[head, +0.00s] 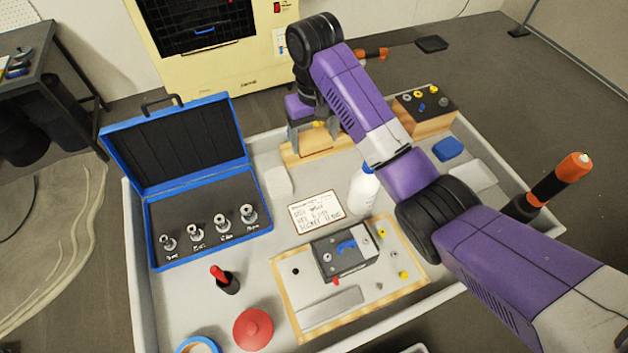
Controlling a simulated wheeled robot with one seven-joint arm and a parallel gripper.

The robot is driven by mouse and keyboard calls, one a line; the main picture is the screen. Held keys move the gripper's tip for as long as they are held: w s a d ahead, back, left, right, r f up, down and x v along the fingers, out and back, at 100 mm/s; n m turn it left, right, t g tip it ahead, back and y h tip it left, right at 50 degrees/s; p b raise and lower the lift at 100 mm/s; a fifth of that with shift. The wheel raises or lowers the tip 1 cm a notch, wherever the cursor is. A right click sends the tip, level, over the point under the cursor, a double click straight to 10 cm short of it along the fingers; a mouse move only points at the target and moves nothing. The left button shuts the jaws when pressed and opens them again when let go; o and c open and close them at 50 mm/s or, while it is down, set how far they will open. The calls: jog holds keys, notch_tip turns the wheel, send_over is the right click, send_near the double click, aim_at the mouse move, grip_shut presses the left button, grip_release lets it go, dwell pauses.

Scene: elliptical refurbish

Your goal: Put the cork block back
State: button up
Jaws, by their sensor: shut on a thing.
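My gripper (314,133) is at the back middle of the grey tray, pointing down, with its fingers on either side of a tan block that looks like the cork block (314,140). It is shut on this block. The block is at a low wooden holder (292,155) by the tray's back edge. I cannot tell whether the block rests in the holder or is just above it. My arm crosses the right half of the view and hides part of the tray.
An open blue case (262,227) with several sockets stands at left. A white bottle (363,190), a note card (316,212) and a wooden board (289,307) bearing a grey device (345,250) fill the middle. A red-capped bottle (226,282) and red lid (253,329) stand in front.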

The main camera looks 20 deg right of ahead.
aim_at(314, 140)
notch_tip(314, 140, down, 15)
jog(key=shift+f+p, duration=0.15)
jog(key=shift+p, duration=0.35)
jog(key=shift+f, duration=0.15)
jog(key=o, duration=1.2)
jog(key=shift+c, duration=0.2)
notch_tip(314, 140, up, 12)
jog(key=shift+r+b, duration=0.2)
jog(key=shift+b, duration=0.35)
